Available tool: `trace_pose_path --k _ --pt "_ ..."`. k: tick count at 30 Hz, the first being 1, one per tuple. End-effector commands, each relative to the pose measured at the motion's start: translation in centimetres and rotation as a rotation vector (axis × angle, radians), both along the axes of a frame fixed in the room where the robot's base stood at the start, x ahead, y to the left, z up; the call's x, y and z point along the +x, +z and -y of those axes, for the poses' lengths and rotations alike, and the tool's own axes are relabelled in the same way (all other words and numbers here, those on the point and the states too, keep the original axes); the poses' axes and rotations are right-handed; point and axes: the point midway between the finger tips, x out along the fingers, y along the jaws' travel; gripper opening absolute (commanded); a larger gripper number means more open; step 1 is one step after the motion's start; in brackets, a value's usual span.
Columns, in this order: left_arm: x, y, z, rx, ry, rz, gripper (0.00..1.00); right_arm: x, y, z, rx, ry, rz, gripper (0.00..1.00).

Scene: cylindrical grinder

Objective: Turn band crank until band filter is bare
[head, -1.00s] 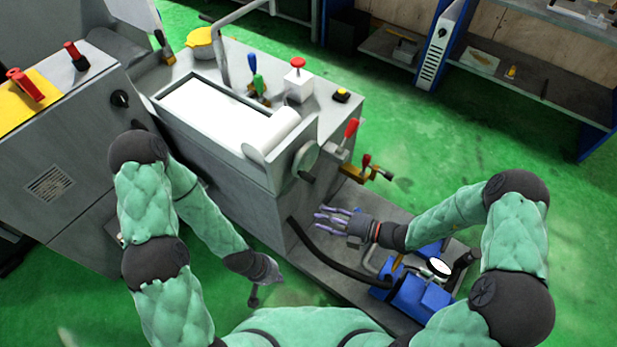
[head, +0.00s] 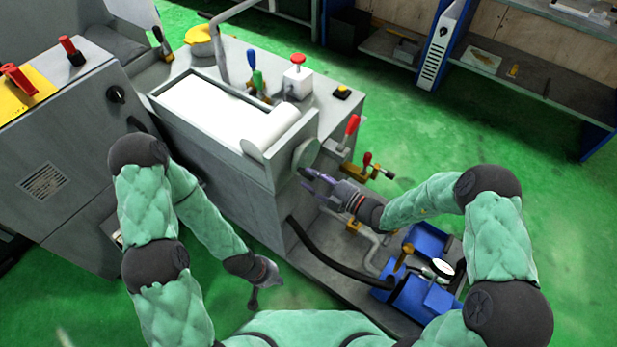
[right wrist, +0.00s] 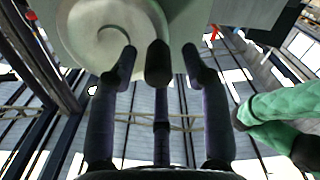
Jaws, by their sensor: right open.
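The band filter (head: 210,110) is a long white sheet in a grey trough on top of the machine, with a roll at its right end. The band crank (head: 306,153) appears as a grey round disc on the machine's right end. It also shows in the right wrist view (right wrist: 112,38), large and pale, just beyond my fingertips. My right gripper (head: 309,180) is open and empty, just below the disc. I cannot tell whether a fingertip touches it. My left gripper (head: 264,283) hangs low over the floor left of the hose; its fingers are too small to read.
Red-handled levers (head: 350,126) stand right of the disc, close to my right gripper. Below are a blue pump unit (head: 425,290) and a black hose (head: 325,262). A red button box (head: 297,78) sits on the machine top. Green floor (head: 430,120) is clear to the right.

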Motion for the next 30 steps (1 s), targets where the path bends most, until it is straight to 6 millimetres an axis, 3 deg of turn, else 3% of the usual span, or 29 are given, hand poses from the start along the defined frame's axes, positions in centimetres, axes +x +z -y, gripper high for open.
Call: trace_pose_path --k 6,16,21,30 --pt "0.0 -0.7 0.0 0.0 0.0 0.0 0.0 1.0 -0.1 -1.4 -0.001 -0.001 0.0 0.48" --pt "0.0 -0.7 0.0 0.0 0.0 0.0 0.0 1.2 0.0 -1.6 -0.001 -0.001 0.0 0.48" --pt "0.0 -0.7 0.0 0.0 0.0 0.0 0.0 1.2 0.0 -1.6 0.0 0.001 0.0 0.0" --pt "0.0 -0.7 0.0 0.0 0.0 0.0 0.0 1.0 -0.1 -1.7 -0.002 0.002 0.0 0.0"
